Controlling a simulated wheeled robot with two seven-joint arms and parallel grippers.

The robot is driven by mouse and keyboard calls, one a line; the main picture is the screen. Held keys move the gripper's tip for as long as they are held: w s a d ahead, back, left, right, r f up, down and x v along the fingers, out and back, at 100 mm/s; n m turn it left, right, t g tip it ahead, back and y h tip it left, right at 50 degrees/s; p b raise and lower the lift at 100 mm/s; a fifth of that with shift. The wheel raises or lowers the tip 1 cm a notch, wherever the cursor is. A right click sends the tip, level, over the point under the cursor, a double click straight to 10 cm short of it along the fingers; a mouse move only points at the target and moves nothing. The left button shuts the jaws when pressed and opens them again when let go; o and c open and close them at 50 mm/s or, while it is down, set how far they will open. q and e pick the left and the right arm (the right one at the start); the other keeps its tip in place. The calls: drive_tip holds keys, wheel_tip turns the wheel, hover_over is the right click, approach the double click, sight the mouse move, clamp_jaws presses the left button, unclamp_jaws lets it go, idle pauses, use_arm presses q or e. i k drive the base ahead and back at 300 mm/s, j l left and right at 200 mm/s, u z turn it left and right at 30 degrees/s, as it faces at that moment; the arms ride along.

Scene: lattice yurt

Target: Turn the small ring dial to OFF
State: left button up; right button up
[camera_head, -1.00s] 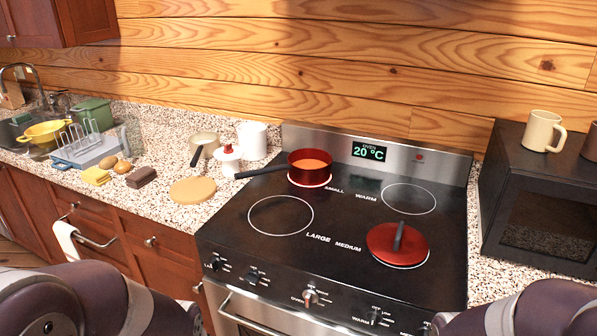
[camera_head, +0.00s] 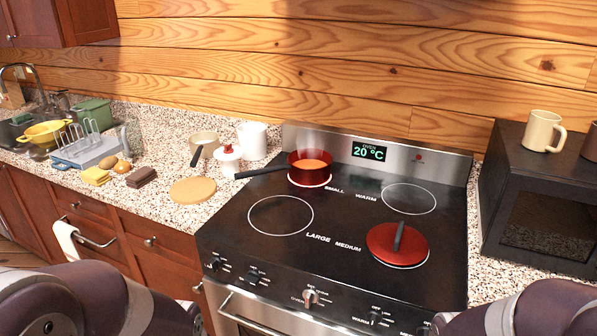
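The stove (camera_head: 345,215) has a black glass top with rings marked SMALL, WARM, LARGE and MEDIUM. A red saucepan (camera_head: 296,172) with orange contents stands on the SMALL ring at the back left, with a faint haze over it. Along the front panel is a row of dials. The leftmost dial (camera_head: 213,264) and the second dial (camera_head: 254,277) have labels too small to read surely, so I cannot tell which is the small ring dial or its setting. Neither of my grippers is in view; only my arm links show at the bottom corners.
The OVEN dial (camera_head: 310,297) and WARM dial (camera_head: 375,318) sit further right. The oven door handle (camera_head: 245,318) runs below the panel. A black microwave (camera_head: 540,190) stands right of the stove.

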sight(252, 277)
drive_tip(key=k+l+z, duration=0.15)
drive_tip(key=k, duration=0.95)
